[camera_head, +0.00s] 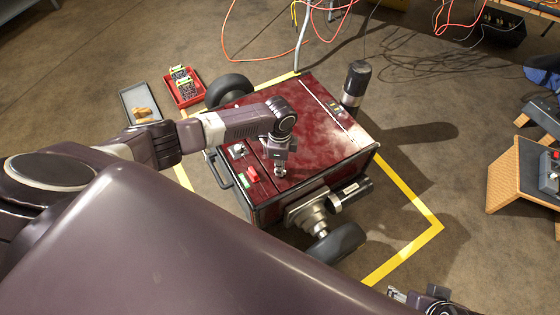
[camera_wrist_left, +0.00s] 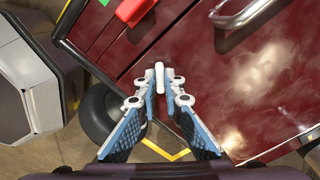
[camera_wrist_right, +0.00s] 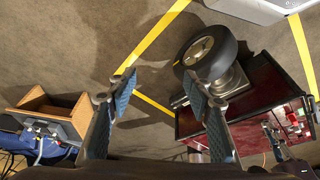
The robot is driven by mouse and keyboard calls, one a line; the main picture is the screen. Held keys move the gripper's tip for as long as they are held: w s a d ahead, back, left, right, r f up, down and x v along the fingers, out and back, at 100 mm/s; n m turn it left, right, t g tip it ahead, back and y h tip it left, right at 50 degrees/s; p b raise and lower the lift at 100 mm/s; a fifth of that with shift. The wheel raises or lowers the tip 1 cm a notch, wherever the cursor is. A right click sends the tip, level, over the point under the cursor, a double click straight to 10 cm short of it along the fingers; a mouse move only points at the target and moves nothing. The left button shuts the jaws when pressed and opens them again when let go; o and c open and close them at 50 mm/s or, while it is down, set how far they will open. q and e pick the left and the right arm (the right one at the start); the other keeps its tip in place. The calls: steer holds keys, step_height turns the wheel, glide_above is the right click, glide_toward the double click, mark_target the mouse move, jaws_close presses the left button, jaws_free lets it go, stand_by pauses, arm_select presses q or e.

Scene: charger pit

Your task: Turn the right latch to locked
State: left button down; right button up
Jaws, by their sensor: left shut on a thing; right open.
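The dark red machine (camera_head: 318,135) stands on the floor with its lid facing up. My left gripper (camera_head: 280,172) points down at the front part of the lid. In the left wrist view its fingertips (camera_wrist_left: 161,82) are closed around a small white bar, which looks like the right latch (camera_wrist_left: 160,76). The bar stands between the fingertips, close to a lid seam; its lock marking cannot be read. My right gripper (camera_wrist_right: 150,95) is open and empty, away from the machine, and shows partly at the bottom of the head view (camera_head: 412,296).
A red switch (camera_head: 253,174) and a green patch (camera_head: 243,181) are on the lid left of the gripper. A red bin (camera_head: 184,99) and a grey tray (camera_head: 128,98) lie at left. Yellow tape (camera_head: 408,194) frames the machine; loose cables lie behind.

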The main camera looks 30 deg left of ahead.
arm_select(q)
steer(key=shift+d+r+m, duration=0.1)
steer(key=shift+m, duration=0.9)
steer(key=m, duration=0.2)
steer(key=shift+m+p, duration=0.3)
steer(key=shift+p, duration=0.1)
steer(key=m, duration=0.2)
steer(key=shift+m, duration=1.6)
arm_select(e)
steer(key=shift+s+x, duration=0.1)
steer(key=shift+x, duration=1)
steer(key=shift+s+x, duration=0.15)
steer(key=shift+x, duration=0.9)
arm_select(q)
steer(key=c, duration=2.1)
jaws_free()
arm_select(e)
steer(key=shift+a, duration=0.1)
